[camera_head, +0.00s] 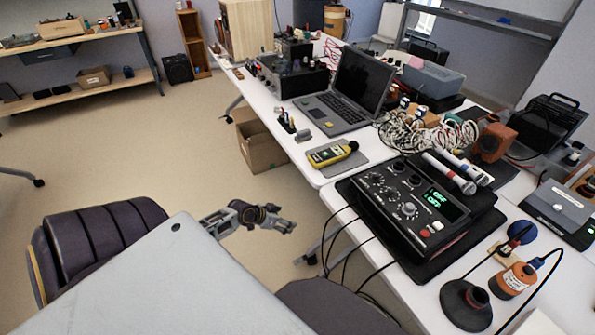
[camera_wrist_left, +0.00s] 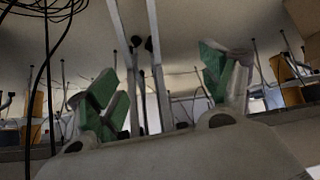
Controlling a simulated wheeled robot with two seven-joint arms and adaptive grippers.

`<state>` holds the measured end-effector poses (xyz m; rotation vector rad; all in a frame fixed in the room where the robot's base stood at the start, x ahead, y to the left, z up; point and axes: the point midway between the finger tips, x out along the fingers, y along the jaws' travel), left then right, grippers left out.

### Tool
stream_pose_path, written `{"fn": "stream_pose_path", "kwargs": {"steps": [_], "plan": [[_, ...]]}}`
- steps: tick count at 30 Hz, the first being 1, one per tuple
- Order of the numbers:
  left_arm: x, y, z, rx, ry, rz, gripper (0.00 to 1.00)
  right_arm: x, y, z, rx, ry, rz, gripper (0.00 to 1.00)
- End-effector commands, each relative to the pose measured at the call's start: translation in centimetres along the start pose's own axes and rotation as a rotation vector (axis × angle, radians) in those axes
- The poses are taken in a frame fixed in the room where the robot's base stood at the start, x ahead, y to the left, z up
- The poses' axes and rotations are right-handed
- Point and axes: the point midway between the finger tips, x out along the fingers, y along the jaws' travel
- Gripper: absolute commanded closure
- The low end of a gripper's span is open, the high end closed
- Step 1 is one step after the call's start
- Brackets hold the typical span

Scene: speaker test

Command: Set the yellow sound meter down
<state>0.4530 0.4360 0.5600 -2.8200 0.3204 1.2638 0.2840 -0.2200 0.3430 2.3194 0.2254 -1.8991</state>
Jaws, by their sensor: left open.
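The yellow sound meter (camera_head: 333,155) lies on a grey mat (camera_head: 352,164) on the white table, left of the black mixer box. My left gripper (camera_head: 285,224) is empty and open, away from the meter, in front of and below the table's near edge. In the left wrist view its two green-padded fingers (camera_wrist_left: 160,85) stand wide apart with nothing between them. The wrist camera looks at the underside of the table, and the meter does not show there. My right gripper is not in view.
A black mixer box (camera_head: 415,205) with cables stands right of the meter. An open laptop (camera_head: 350,95) and tangled white cables (camera_head: 412,132) lie behind it. A dark chair (camera_head: 95,240) stands at the left. A cardboard box (camera_head: 260,145) sits on the floor beside the table.

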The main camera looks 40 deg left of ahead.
Motion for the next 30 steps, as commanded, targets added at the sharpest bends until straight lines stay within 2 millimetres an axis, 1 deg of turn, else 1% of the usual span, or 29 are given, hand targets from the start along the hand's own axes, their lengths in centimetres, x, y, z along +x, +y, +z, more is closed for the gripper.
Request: {"fn": "stream_pose_path", "kwargs": {"steps": [1, 3, 5, 6, 8, 9, 14, 15, 17, 18, 21, 24, 27, 30], "plan": [[0.9, 1.0, 1.9, -0.012, -0.033, -0.002, 0.20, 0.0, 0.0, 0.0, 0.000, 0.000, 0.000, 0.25], [2.0, 2.2, 4.5, -0.022, -0.083, -0.008, 0.20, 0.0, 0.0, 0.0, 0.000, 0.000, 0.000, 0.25], [2.9, 3.5, 6.7, -0.028, -0.125, -0.013, 0.20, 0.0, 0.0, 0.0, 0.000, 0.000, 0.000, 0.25], [3.5, 4.4, 8.1, -0.032, -0.152, -0.015, 0.20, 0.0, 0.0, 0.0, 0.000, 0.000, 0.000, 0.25], [4.3, 5.8, 10.2, -0.035, -0.193, -0.019, 0.20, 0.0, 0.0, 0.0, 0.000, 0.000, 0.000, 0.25], [4.8, 6.8, 11.4, -0.037, -0.219, -0.022, 0.20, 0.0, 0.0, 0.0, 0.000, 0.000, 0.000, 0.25], [6.5, 11.1, 16.2, -0.036, -0.324, -0.030, 0.20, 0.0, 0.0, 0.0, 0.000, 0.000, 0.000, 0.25], [6.8, 12.3, 17.2, -0.032, -0.347, -0.031, 0.20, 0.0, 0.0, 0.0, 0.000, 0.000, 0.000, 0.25], [7.3, 14.1, 18.8, -0.028, -0.384, -0.035, 0.20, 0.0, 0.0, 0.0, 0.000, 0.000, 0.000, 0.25], [7.6, 15.4, 19.7, -0.025, -0.407, -0.036, 0.20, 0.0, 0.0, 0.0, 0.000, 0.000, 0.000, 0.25], [8.2, 18.3, 21.7, -0.010, -0.458, -0.041, 0.20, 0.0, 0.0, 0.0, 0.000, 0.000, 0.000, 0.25], [8.6, 20.8, 23.1, 0.005, -0.496, -0.047, 0.20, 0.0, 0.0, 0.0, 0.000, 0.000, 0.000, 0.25], [8.8, 22.4, 23.9, 0.017, -0.522, -0.053, 0.20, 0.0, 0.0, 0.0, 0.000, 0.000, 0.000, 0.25], [8.9, 23.3, 24.3, 0.025, -0.533, -0.055, 0.20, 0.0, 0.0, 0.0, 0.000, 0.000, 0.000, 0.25]]}}
